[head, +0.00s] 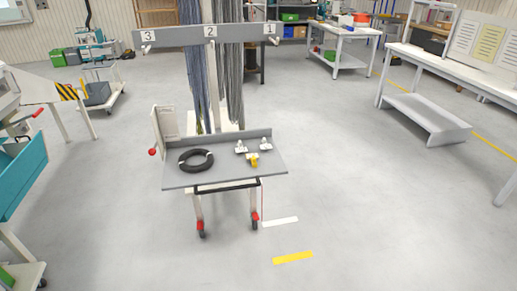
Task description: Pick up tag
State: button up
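A grey cart top (220,178) stands in the middle of the head view. On its right half are small white pieces, one at the left (241,148) and one at the right (265,145). A yellow piece (254,162) with some white on it lies in front of them. These are too small to tell which is a tag. My gripper is not in view.
A black cable coil (196,161) lies on the cart's left half. Behind it stands a grey rail (180,35) numbered 3, 2, 1, with hanging cables (229,80). A white bench (450,70) is at right, a teal bin (20,178) at left. Floor right of the cart is clear.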

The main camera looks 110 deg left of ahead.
aim_at(241, 149)
jog(key=u, duration=1.3)
jog(key=k, duration=0.4)
jog(key=u, duration=2.05)
jog(key=i, duration=0.2)
jog(key=u, duration=0.05)
